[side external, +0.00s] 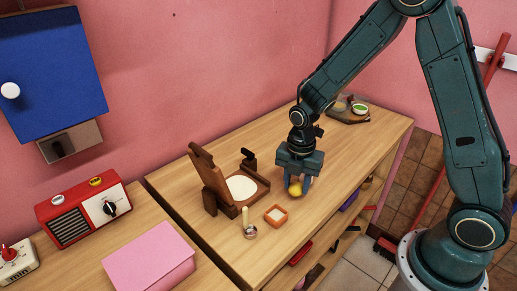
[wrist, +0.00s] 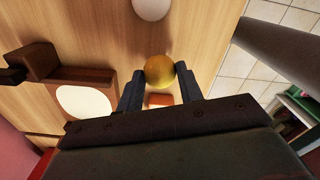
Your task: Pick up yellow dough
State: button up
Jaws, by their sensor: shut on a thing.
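The yellow dough (side external: 295,189) is a small round ball near the right edge of the wooden table. My gripper (side external: 295,182) points down at it, with its fingers on either side. In the wrist view the dough (wrist: 160,71) sits between the two fingertips of my gripper (wrist: 161,82), which is shut on it. I cannot tell whether the dough is lifted off the table or still touches it.
A wooden press (side external: 222,198) with a white round plate stands left of my gripper. A white ball (wrist: 152,8) shows in the wrist view. A dark tray (side external: 345,115) is at the back.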

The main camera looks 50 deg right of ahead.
aim_at(295, 189)
notch_tip(295, 189, up, 18)
dwell(0.5)
jog(key=shift+w+f, duration=0.1)
jog(key=shift+w, duration=0.05)
dwell(0.4)
